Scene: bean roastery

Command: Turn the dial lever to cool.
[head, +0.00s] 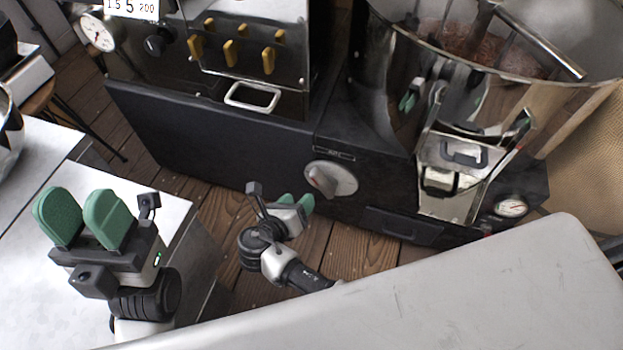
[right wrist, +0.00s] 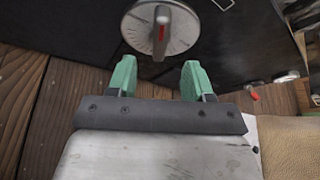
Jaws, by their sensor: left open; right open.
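The dial lever (head: 322,181) is a grey knob on a round pale dial plate (head: 345,180), set low on the roaster's black front panel. In the right wrist view the lever (right wrist: 161,34) has a red mark and stands about upright on the dial plate (right wrist: 182,29). My right gripper (head: 295,202) is open and empty, a little below and left of the dial in the head view. In the right wrist view its green fingertips (right wrist: 160,70) are apart, just below the dial, not touching it. My left gripper (head: 82,218) is open and empty over the pale table at left.
The roaster's black body (head: 220,140) fills the back, with yellow levers (head: 229,52) above. A steel cooling drum (head: 400,70) with beans stands at right. A small gauge (head: 511,206) sits below it. A pale surface (head: 450,290) crosses the front right.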

